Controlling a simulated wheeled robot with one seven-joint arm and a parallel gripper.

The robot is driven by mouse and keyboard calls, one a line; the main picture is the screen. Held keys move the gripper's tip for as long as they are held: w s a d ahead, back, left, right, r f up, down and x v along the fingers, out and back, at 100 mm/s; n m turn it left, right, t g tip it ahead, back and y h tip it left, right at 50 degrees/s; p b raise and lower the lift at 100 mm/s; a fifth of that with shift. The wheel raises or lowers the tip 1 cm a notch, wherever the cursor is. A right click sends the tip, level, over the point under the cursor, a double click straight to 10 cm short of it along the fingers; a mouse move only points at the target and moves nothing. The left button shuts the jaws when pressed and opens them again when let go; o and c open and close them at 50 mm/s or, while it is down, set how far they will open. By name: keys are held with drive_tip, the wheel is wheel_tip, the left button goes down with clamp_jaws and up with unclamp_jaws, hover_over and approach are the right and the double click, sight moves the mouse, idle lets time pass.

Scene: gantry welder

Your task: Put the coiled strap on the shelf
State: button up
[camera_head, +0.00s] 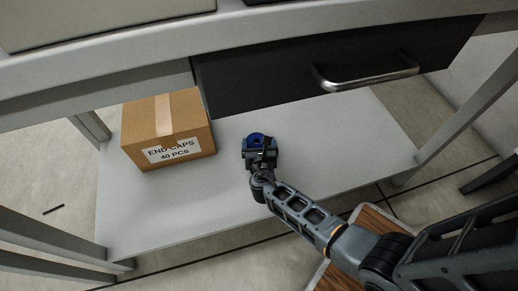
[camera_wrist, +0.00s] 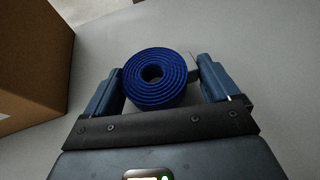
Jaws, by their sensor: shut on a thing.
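The coiled strap (camera_wrist: 154,78) is a blue spiral roll between the two fingers of my gripper (camera_wrist: 158,85) in the wrist view. My gripper is shut on it. In the head view the strap (camera_head: 256,139) shows as a small blue ring at the tip of my gripper (camera_head: 260,147). Both are over the light grey lower shelf (camera_head: 300,185) of the bench. I cannot tell whether the strap touches the shelf surface.
A cardboard box (camera_head: 166,128) labelled END CAPS stands on the shelf left of my gripper; it also shows at the wrist view's left edge (camera_wrist: 40,50). A dark drawer (camera_head: 330,60) with a metal handle (camera_head: 366,74) hangs above the shelf. The shelf's right part is clear.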

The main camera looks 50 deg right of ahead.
drive_tip(key=shift+f, duration=0.7)
drive_tip(key=shift+r, duration=0.1)
drive_tip(key=o, duration=0.9)
drive_tip(key=p+v, duration=0.4)
drive_tip(key=v, duration=0.6)
drive_tip(key=shift+s+a+r, duration=0.1)
drive_tip(key=shift+s+r, duration=0.05)
drive_tip(key=shift+p+v, duration=0.35)
drive_tip(key=shift+v, duration=0.45)
